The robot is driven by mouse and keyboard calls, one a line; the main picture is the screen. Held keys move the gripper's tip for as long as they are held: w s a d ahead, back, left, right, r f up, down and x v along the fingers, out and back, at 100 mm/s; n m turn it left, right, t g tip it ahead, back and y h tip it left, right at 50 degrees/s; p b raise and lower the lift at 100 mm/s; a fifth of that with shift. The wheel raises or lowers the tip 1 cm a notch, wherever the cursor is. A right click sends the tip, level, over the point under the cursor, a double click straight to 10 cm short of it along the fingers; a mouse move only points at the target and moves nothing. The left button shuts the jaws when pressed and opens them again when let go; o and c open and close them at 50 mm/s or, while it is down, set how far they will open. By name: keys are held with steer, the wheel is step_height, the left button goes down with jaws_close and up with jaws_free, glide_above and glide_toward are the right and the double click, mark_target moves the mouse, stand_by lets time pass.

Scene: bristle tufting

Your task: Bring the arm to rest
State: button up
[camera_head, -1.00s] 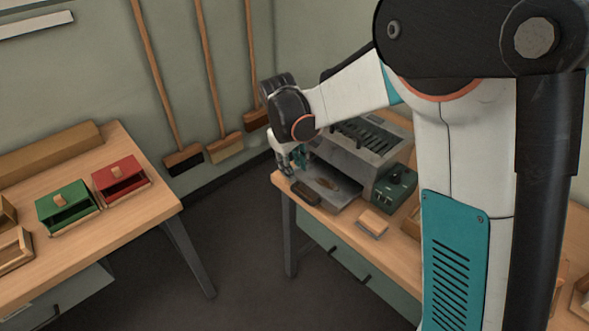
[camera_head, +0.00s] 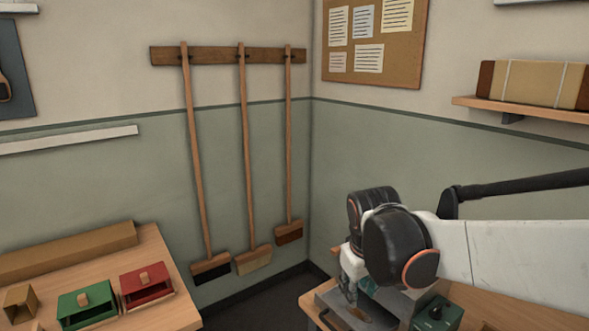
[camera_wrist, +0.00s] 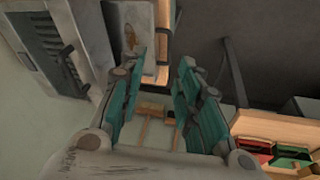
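My gripper (camera_wrist: 158,100) is open in the wrist view. Its two teal-padded fingers stand apart with nothing between them. In the head view my gripper (camera_head: 350,288) hangs at the end of my arm, near the left end of the grey machine (camera_head: 338,312) on the right-hand bench. The fingertips are small and partly hidden there by my dark wrist joint. The machine also shows at the upper left of the wrist view (camera_wrist: 42,42). I cannot tell from the head view how far the fingers are above it.
A green box (camera_head: 86,304) and a red box (camera_head: 146,284) stand on the left bench (camera_head: 168,262). Brooms (camera_head: 246,165) hang on the wall. A green control box (camera_head: 437,314) sits right of the machine. Dark floor lies between the benches.

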steer(key=s+d+r+m+t, duration=0.1)
steer(key=s+d+m+t, duration=0.1)
steer(key=s, duration=0.6)
steer(key=s+d+r+m+t, duration=0.1)
steer(key=s+d, duration=0.3)
steer(key=s, duration=0.5)
steer(key=shift+m+t+y, duration=0.3)
steer(key=shift+m+t, duration=0.1)
steer(key=shift+m, duration=0.4)
